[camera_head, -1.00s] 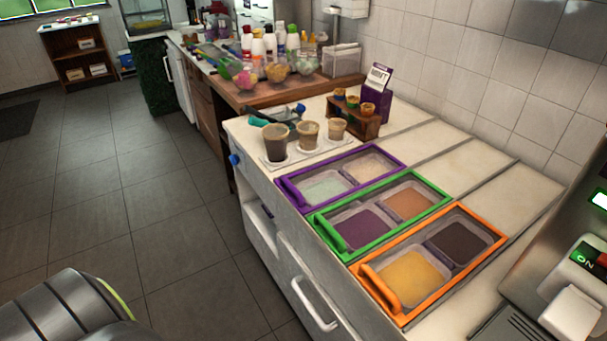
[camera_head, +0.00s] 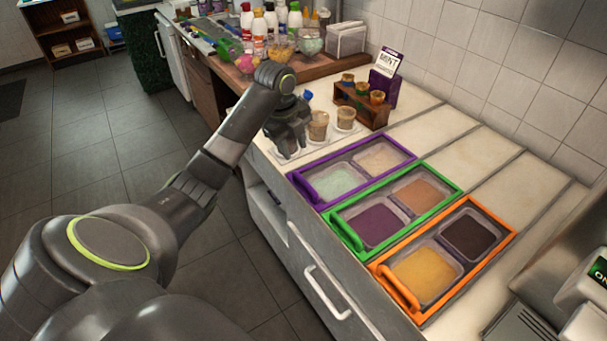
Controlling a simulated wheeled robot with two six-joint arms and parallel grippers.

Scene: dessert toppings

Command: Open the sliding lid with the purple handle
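The lid with the purple frame (camera_head: 394,146) is set in the white counter, farthest of three coloured lids. Its purple handle (camera_head: 304,187) is at its front left end. Pale green and beige toppings show through or inside the frame; I cannot tell whether the lid is closed. My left gripper (camera_head: 287,140) reaches over the counter near the cups, behind and left of the purple frame, pointing down. It is apart from the purple handle. Its fingers are dark and small, and it overlaps the leftmost cup. My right gripper is not in view.
Green-framed (camera_head: 455,187) and orange-framed (camera_head: 509,231) lids lie nearer. Two cups (camera_head: 318,125) stand beside my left gripper. A wooden rack (camera_head: 361,104) with small cups and a purple MINT sign (camera_head: 384,88) stand behind. A machine is at the right edge.

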